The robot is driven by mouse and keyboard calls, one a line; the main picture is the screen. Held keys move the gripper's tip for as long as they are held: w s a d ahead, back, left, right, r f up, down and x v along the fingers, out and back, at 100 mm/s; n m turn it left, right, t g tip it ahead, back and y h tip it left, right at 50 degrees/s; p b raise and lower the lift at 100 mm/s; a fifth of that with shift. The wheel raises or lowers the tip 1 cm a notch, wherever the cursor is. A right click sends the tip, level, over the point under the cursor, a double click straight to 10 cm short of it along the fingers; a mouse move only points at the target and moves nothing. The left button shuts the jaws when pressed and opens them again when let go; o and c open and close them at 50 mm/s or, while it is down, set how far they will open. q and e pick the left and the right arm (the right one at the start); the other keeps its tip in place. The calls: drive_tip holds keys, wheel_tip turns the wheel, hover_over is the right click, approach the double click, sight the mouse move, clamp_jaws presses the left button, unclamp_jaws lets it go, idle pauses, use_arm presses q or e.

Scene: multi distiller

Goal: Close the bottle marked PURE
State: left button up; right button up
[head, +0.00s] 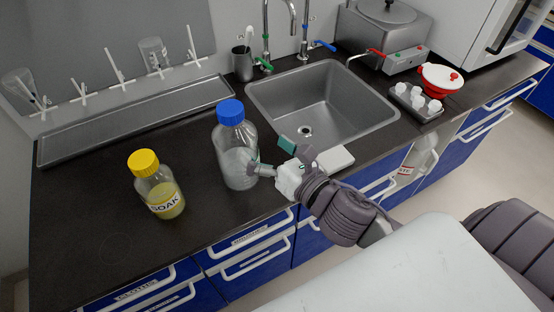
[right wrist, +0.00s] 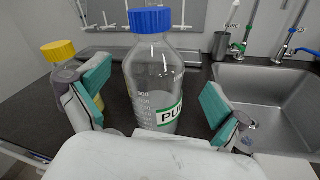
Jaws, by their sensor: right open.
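The PURE bottle (head: 235,155) is clear glass and stands upright on the dark counter, left of the sink. Its blue cap (head: 231,112) sits on top; I cannot tell how tightly. In the right wrist view the bottle (right wrist: 150,85) faces me, its white and green label (right wrist: 172,114) partly readable as "PU". My right gripper (head: 270,157) is open at the bottle's right side, below cap height. In the right wrist view the bottle shows between the two teal-padded fingers, with gaps on both sides. My left gripper is not in view.
A yellow-capped SOAK bottle (head: 160,190) stands left of the PURE bottle. The steel sink (head: 325,105) with taps lies behind my right gripper. A drying rack tray (head: 135,118) runs along the back. The counter's front left is clear.

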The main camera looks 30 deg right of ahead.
drive_tip(key=p+v, duration=0.2)
drive_tip(key=v, duration=0.2)
drive_tip(key=shift+s, duration=0.35)
idle(0.3)
